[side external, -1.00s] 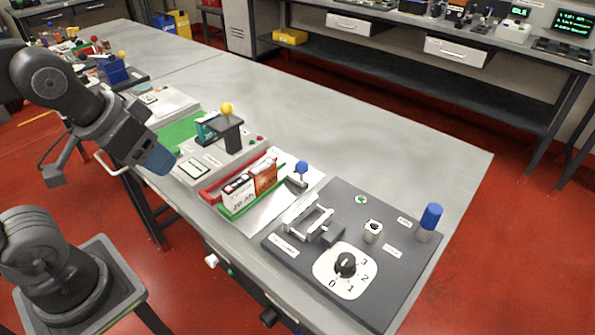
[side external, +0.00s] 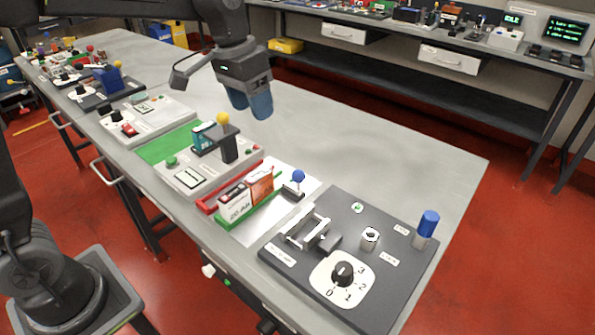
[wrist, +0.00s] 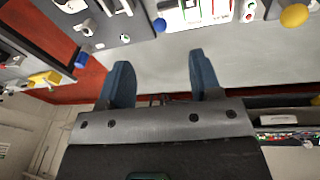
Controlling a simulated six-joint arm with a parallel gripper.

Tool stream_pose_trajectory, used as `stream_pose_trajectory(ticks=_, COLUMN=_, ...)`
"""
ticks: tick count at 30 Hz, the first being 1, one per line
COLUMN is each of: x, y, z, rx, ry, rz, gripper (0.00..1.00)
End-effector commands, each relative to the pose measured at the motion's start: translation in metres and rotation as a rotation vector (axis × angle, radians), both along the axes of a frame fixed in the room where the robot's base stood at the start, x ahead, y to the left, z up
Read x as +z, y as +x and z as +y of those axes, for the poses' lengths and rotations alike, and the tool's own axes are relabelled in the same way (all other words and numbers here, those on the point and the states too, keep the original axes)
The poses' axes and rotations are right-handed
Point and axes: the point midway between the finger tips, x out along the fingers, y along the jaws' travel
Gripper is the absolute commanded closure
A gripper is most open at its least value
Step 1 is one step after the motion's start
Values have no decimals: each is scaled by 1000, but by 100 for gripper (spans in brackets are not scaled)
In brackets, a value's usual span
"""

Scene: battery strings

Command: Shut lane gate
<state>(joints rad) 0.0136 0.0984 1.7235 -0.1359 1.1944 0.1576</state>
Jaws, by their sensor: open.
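A lane with a red rail (side external: 207,203) and a green rail (side external: 262,212) holds upright packs, a white one (side external: 235,201) and an orange one (side external: 260,185), on a white plate. At its right end stands a small grey fitting with a blue ball knob (side external: 298,176), which looks like the lane gate; whether it is open or shut I cannot tell. The knob also shows in the wrist view (wrist: 160,25). My gripper (side external: 250,105) is open and empty, in the air above and behind the lane, apart from everything. Its two blue fingers show in the wrist view (wrist: 160,62).
A post with a yellow ball (side external: 223,118) stands left of the lane. A dark panel (side external: 385,215) to the right carries a rotary dial (side external: 343,273), a clamp-like fixture (side external: 310,230) and a blue cylinder (side external: 428,222). The bench behind the lane is clear.

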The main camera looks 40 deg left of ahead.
Motion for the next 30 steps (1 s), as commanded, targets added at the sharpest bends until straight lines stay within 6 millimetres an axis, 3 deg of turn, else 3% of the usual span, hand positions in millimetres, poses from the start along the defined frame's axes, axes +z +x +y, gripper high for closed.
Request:
stream_pose_trajectory(ticks=3, x=-20, y=40, z=-6, rx=-34, ry=-23, rz=72, gripper=42)
stream_pose_trajectory(ticks=10, x=-48, y=79, z=-14, rx=-75, ry=-53, rz=142, gripper=42)
stream_pose_trajectory(ticks=19, x=-72, y=82, z=-19, rx=-83, ry=-58, rz=156, gripper=42)
stream_pose_trajectory(ticks=30, x=-145, y=79, z=-32, rx=-82, ry=-59, rz=157, gripper=42)
